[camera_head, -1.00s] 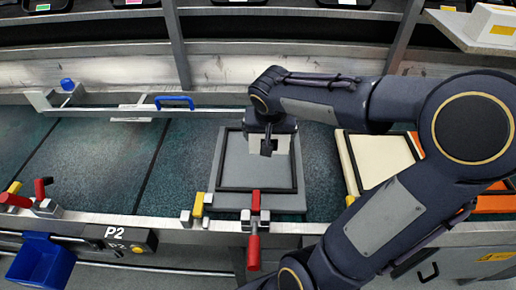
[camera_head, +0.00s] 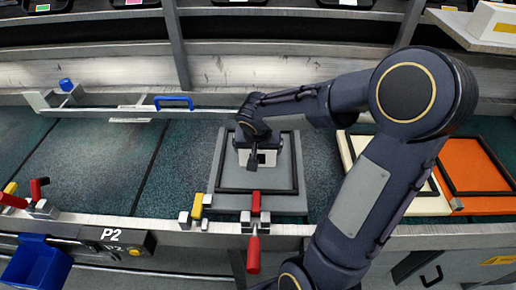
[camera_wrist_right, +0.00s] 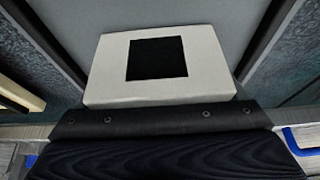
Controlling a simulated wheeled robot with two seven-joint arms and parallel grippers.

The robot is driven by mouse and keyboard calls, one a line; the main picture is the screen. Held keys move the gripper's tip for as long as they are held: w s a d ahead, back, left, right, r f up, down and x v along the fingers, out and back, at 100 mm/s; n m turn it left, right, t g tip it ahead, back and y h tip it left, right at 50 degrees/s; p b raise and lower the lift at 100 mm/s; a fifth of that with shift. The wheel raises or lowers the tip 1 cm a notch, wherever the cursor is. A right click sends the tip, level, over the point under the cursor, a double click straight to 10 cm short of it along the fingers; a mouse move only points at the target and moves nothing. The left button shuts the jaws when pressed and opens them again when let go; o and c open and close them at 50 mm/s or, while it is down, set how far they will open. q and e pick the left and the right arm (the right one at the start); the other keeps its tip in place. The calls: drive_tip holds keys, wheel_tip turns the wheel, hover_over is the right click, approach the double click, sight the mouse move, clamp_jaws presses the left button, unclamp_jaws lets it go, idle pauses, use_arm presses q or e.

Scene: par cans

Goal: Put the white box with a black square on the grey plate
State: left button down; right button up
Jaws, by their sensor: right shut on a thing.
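The white box with a black square (camera_wrist_right: 105,70) fills the middle of the right wrist view, its black square facing the camera. It also shows in the head view as a small pale block (camera_head: 243,158), mostly hidden by my gripper. My right gripper (camera_head: 254,160) is shut on the box, over the grey plate (camera_head: 230,172). The plate has a black square frame and lies on the dark belt. I cannot tell whether the box touches the plate. My left gripper is not in view.
A cream plate (camera_head: 349,150) and an orange plate (camera_head: 480,165) lie to the right, partly behind my arm. Red-handled clamps (camera_head: 253,240) stand along the front rail. A blue bin (camera_head: 38,264) hangs at the lower left. The belt at left is clear.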

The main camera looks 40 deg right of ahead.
drive_tip(key=o, duration=0.9)
drive_tip(key=shift+f, duration=0.1)
drive_tip(key=shift+r+p, duration=0.3)
drive_tip(key=shift+r, duration=0.15)
drive_tip(key=p+v, duration=0.2)
drive_tip(key=v, duration=0.9)
drive_tip(key=s+a+n+y, duration=0.2)
drive_tip(key=s+a, duration=0.2)
drive_tip(key=s, duration=0.1)
drive_tip(key=s+a+f+n+t+y, duration=0.1)
drive_tip(key=s+a+n+y, duration=0.1)
drive_tip(key=s+a, duration=0.1)
drive_tip(key=s+a+f+n+t+y, duration=0.1)
drive_tip(key=s+a+n+y, duration=0.1)
drive_tip(key=s+a, duration=0.2)
drive_tip(key=shift+s+a+f+y, duration=0.1)
drive_tip(key=shift+s+a+y, duration=0.05)
drive_tip(key=shift+s, duration=0.5)
drive_tip(key=shift+s+a+f+y, duration=0.1)
drive_tip(key=shift+s+a+y, duration=0.05)
drive_tip(key=shift+s, duration=0.5)
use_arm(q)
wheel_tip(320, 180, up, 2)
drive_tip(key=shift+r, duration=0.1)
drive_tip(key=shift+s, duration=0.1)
use_arm(e)
drive_tip(key=shift+s, duration=0.1)
